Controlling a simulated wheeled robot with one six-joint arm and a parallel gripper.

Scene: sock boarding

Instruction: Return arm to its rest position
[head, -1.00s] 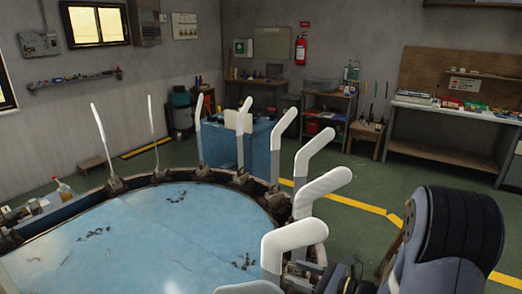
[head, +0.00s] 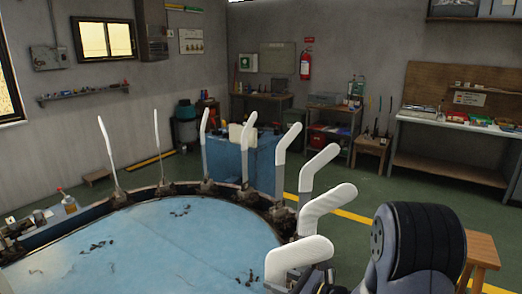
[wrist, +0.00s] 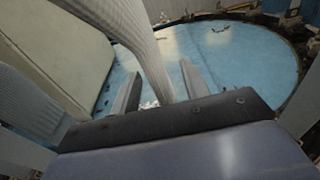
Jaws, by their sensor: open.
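My gripper (wrist: 160,88) is open in the wrist view, its two grey fingers apart. A pale ribbed upright form (wrist: 142,42) shows between and beyond the fingers; I cannot tell whether they touch it. A large cream form (wrist: 55,45) fills the upper left, close to the camera. In the head view, my dark arm is at the lower right and the fingers are hidden. White foot-shaped boards with grey lower parts, such as the nearest one (head: 297,254), stand upright around the rim of a round blue table (head: 150,250).
A wooden stool (head: 481,250) stands right of my arm. A blue cabinet (head: 226,160) is behind the table. A workbench (head: 450,128) and a shelf unit (head: 332,130) line the far wall. Green floor (head: 370,190) is open between the table and the workbench.

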